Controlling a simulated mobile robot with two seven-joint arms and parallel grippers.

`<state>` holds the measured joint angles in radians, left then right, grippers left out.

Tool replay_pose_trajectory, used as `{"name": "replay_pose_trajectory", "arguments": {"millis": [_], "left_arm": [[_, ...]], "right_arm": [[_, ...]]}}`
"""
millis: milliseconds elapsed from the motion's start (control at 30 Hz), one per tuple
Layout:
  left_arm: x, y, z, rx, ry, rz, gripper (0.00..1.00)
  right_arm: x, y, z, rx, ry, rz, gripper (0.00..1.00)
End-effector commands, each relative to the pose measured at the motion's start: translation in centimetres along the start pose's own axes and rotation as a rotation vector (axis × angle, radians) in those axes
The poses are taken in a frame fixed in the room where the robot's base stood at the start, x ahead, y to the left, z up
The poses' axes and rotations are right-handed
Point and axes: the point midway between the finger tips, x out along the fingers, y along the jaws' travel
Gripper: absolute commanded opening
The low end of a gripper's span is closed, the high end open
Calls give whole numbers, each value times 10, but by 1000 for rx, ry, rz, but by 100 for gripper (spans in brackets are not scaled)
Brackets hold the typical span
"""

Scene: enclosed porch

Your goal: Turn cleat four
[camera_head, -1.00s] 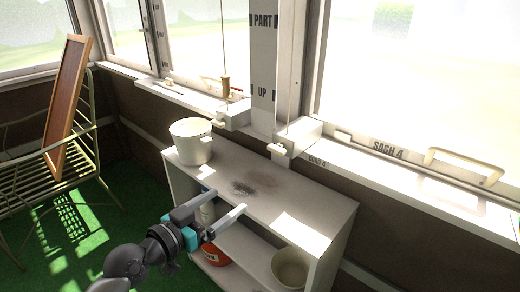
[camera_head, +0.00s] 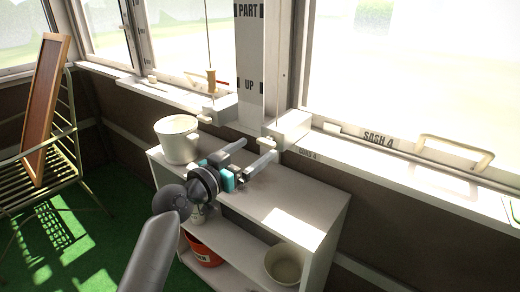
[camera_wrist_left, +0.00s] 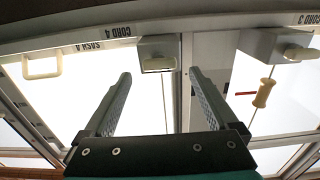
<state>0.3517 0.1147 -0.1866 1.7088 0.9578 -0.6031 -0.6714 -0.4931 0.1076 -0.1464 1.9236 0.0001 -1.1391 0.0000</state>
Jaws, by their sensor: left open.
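Cleat four is the small cream cleat (camera_head: 268,144) on the front of the white box (camera_head: 288,126) beside the CORD 4 label. It also shows in the wrist view (camera_wrist_left: 159,64), where the picture is upside down and the cleat sits between and beyond the fingertips. My left gripper (camera_head: 256,150) is open and empty, with its fingers pointing toward the wall over the shelf top. Its two fingers straddle the cleat's line in the wrist view (camera_wrist_left: 160,76). The right finger partly covers the area below the cleat in the head view. My right gripper is not in view.
A second white box (camera_head: 222,107) with a cleat, and a wooden cord toggle (camera_head: 211,80), sit to the left of the post (camera_head: 248,70). A white pot (camera_head: 176,142) stands on the white shelf (camera_head: 308,190). The SASH 4 handle (camera_head: 455,150) is at right.

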Motion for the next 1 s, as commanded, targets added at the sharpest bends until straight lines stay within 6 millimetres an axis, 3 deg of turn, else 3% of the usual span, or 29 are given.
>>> {"name": "replay_pose_trajectory", "arguments": {"millis": [233, 633, 1000], "left_arm": [[26, 0, 0, 0, 1, 0, 92], [31, 0, 0, 0, 0, 0, 92], [31, 0, 0, 0, 0, 0, 51]], "right_arm": [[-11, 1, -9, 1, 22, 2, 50], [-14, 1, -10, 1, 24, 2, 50], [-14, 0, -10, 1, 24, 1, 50]]}}
